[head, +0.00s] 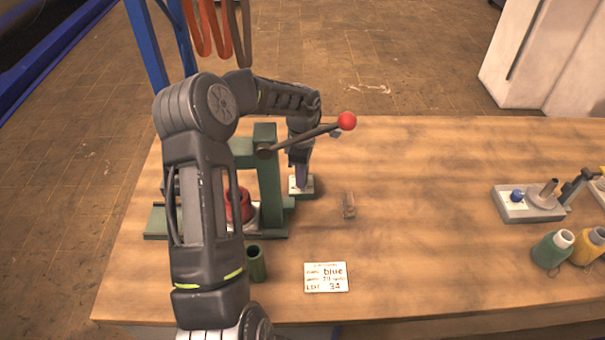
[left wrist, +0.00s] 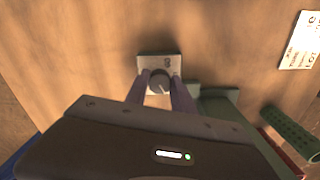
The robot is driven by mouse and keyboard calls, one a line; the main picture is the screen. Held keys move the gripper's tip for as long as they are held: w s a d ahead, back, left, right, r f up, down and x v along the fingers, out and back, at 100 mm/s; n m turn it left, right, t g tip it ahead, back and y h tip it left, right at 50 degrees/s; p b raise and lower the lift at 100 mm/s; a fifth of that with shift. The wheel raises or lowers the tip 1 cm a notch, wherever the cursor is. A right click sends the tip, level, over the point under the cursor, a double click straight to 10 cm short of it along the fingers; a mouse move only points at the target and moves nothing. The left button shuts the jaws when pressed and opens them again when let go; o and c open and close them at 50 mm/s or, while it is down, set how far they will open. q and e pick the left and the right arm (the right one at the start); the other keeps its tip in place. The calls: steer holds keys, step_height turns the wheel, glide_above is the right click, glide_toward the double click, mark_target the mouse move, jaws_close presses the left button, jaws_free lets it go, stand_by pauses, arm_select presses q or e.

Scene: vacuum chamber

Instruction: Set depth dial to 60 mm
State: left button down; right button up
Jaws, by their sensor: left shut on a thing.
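The depth dial (left wrist: 159,82) is a small dark round knob with a light pointer line, on a pale plate (left wrist: 172,62) with markings. The pale plate also shows in the head view (head: 301,185), on a green base right of the green press (head: 268,185). My left gripper (left wrist: 160,88) is shut on the dial, one finger on each side of the knob. In the head view my left gripper (head: 301,175) points down at the plate. The number at the pointer is too small to read. My right gripper is not in view.
The press has a lever with a red ball (head: 347,121) reaching over the table. A green tube (head: 256,263), a card (head: 326,277) and a small clear piece (head: 348,205) lie near. Spools (head: 553,249) and a grey fixture (head: 528,203) stand at right. The table's middle is clear.

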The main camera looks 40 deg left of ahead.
arm_select(q)
steer(key=shift+n, duration=0.4)
steer(key=n, duration=0.5)
steer(key=shift+w, duration=0.1)
steer(key=n, duration=0.6)
steer(key=shift+a, duration=0.15)
steer(key=n, duration=0.6)
steer(key=shift+n, duration=0.4)
steer(key=n, duration=0.5)
steer(key=shift+a, duration=0.1)
steer(key=shift+n, duration=0.3)
steer(key=c, duration=1.1)
jaws_free()
steer(key=shift+o, duration=0.2)
steer(key=shift+r, duration=0.1)
